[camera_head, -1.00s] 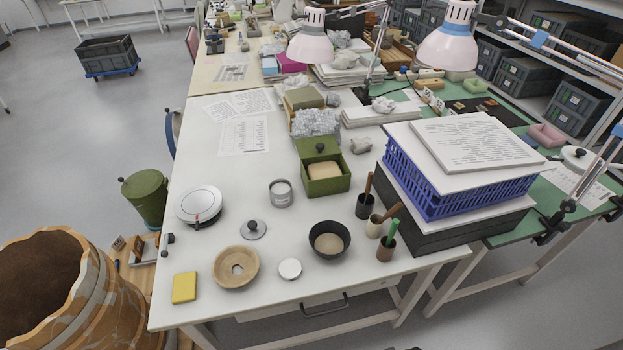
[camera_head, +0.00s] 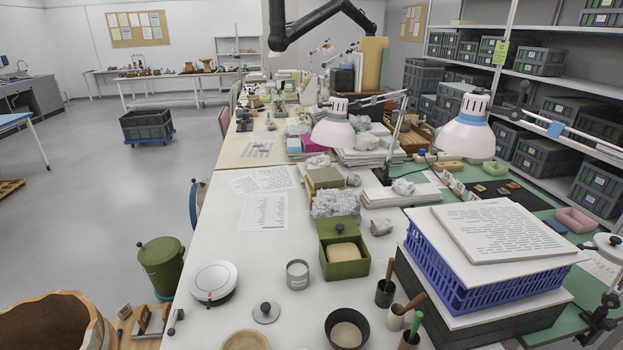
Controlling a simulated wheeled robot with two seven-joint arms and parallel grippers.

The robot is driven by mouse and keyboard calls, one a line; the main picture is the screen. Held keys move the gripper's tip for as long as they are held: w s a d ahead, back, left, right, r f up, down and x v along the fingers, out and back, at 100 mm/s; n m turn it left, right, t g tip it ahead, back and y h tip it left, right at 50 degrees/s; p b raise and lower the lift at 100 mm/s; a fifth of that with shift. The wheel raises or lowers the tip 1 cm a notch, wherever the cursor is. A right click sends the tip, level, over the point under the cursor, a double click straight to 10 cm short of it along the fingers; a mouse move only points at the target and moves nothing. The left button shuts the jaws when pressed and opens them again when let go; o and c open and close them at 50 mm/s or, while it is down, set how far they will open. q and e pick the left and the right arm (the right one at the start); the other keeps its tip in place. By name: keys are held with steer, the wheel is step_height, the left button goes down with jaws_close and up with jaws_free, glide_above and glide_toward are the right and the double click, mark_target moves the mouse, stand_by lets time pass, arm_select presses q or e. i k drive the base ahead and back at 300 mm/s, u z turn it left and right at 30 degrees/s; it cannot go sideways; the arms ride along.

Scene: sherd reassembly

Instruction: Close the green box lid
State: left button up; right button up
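The green box (camera_head: 345,269) stands on the white table, right of the small grey tin. Its lid (camera_head: 338,230) is raised at the back, with a dark round knob on the face turned toward me. A beige block or sponge-like piece (camera_head: 343,252) lies inside the box. Neither of my grippers shows in the head view.
A blue crate (camera_head: 452,283) with papers on top stands right of the box. Cups with tools (camera_head: 385,293), a black bowl (camera_head: 347,329), the grey tin (camera_head: 297,274) and a round white device (camera_head: 214,282) surround it. A grey crumpled mass (camera_head: 336,204) sits behind.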

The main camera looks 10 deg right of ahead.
mark_target(341, 227)
steer(key=u, duration=1.8)
steer(key=k, duration=0.7)
steer(key=z, duration=1.2)
steer(key=i, duration=0.5)
